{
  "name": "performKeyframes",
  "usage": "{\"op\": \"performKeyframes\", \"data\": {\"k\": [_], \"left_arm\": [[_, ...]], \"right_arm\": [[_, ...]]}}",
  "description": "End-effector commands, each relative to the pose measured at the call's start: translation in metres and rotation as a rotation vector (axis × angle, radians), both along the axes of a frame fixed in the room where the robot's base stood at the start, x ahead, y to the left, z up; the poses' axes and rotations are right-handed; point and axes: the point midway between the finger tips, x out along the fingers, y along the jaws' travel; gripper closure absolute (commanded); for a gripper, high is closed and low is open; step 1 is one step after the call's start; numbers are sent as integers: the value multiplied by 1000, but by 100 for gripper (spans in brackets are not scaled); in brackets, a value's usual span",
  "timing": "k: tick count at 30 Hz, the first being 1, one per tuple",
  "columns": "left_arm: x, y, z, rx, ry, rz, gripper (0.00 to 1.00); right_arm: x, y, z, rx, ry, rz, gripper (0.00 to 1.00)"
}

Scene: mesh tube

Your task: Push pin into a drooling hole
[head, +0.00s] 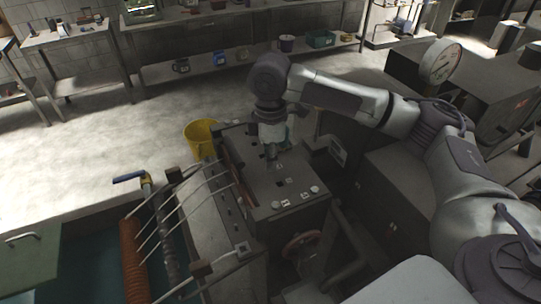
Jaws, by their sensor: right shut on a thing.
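My right arm reaches in from the right. Its gripper (270,150) points down, close over the top of a dark box-shaped machine (262,195). It is shut on the pin, which is too small and dark to make out clearly between the fingers. I cannot tell whether the pin touches the machine's top. Small dark square openings and light labels mark that top, just in front of the gripper. No liquid shows clearly at any opening. My left gripper is out of view.
A yellow bucket (199,138) stands on the floor behind the machine. Thin rods and an orange-brown coil (133,262) lie to the left. A handwheel (301,246) is on the machine's front. A dial gauge (440,62) stands at the right. Shelves line the back.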

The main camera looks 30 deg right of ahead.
Motion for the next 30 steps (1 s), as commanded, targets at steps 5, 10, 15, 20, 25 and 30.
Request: {"op": "performKeyframes", "data": {"k": [5, 10, 15, 20, 25, 30], "left_arm": [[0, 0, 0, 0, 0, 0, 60], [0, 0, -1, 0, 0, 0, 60], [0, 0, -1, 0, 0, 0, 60], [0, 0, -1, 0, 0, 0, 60], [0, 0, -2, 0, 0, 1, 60], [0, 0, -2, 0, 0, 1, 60]], "right_arm": [[0, 0, -2, 0, 0, 0, 100], [0, 0, -5, 0, 1, 0, 100], [0, 0, -7, 0, 1, 0, 100], [0, 0, -8, 0, 1, 0, 100], [0, 0, -9, 0, 1, 1, 67], [0, 0, -9, 0, 0, 0, 49]]}}
